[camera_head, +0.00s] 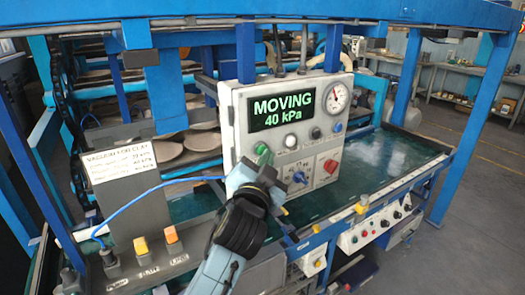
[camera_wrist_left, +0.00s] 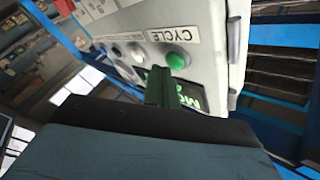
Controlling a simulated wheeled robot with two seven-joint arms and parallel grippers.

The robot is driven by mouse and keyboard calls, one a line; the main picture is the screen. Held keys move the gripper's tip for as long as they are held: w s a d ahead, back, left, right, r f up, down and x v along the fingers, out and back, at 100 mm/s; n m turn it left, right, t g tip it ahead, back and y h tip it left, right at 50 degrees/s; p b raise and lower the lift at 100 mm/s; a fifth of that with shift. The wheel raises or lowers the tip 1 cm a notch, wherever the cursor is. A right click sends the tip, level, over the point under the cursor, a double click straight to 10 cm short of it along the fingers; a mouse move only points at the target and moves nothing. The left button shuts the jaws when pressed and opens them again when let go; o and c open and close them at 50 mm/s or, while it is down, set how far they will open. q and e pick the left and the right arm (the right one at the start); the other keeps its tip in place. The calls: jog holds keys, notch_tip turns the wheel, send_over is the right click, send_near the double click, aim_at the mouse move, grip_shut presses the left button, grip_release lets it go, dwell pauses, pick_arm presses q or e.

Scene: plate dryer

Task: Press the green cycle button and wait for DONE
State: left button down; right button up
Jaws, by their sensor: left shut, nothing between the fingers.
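The control box (camera_head: 237,140) is a white panel with a lit display (camera_head: 283,111) reading MOVING 40 kPa in green. The green cycle button (camera_head: 262,148) is on its front, below the display. In the left wrist view the green button (camera_wrist_left: 178,61) sits beside the CYCLE label, its face visible. My left gripper (camera_head: 265,159) is shut and empty, its tip at the button in the head view. In the wrist view the dark green fingertips (camera_wrist_left: 160,85) are just short of or against the button; I cannot tell whether they touch. My right gripper is not in view.
A pressure gauge (camera_head: 336,97), a white button (camera_head: 290,141), a red switch (camera_head: 330,166) and a rotary knob (camera_head: 299,177) share the box. A sign (camera_head: 120,161) reads VACUUM FOR CLAY. Plates (camera_head: 203,141) lie behind on the dryer. Blue frame beams (camera_head: 245,50) stand around.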

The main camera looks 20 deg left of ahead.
pick_arm(q)
jog(key=shift+s+d, duration=0.25)
